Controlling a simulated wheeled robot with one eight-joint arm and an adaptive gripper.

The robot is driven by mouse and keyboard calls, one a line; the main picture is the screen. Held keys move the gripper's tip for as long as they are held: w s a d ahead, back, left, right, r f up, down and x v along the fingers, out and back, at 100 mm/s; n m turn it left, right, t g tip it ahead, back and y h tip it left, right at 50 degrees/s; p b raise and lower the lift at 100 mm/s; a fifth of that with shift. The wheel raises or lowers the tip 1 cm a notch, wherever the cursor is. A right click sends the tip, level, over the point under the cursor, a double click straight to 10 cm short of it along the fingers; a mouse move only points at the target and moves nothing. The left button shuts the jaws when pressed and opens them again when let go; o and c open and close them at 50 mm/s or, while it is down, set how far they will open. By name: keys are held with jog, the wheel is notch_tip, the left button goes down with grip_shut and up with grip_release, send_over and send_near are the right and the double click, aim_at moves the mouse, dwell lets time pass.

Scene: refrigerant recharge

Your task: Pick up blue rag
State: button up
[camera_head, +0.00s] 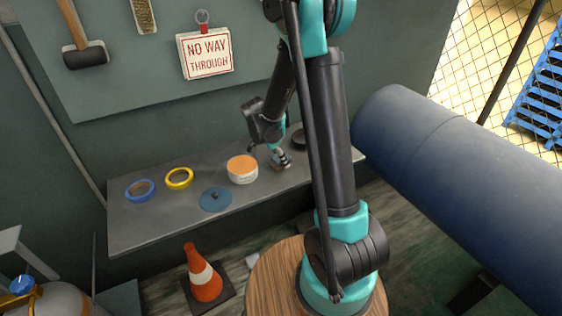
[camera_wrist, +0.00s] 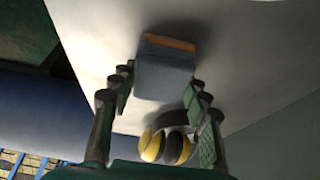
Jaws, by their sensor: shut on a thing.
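The blue rag (camera_wrist: 165,70) looks like a dull blue-grey folded block with an orange strip along its far edge. In the wrist view it sits between the fingertips of my gripper (camera_wrist: 163,85), which are shut on it from both sides. In the head view my gripper (camera_head: 281,160) points down at the right part of the grey shelf (camera_head: 150,232), just right of an orange-topped white tub (camera_head: 242,170). The rag is too small and covered to make out there. I cannot tell whether it touches the shelf.
Yellow-and-black earmuffs (camera_wrist: 165,147) show near my gripper in the wrist view. Blue tape (camera_head: 139,190), yellow tape (camera_head: 179,178) and a flat blue disc (camera_head: 215,199) lie left on the shelf.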

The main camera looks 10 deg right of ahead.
notch_tip(320, 180, up, 20)
dwell(0.7)
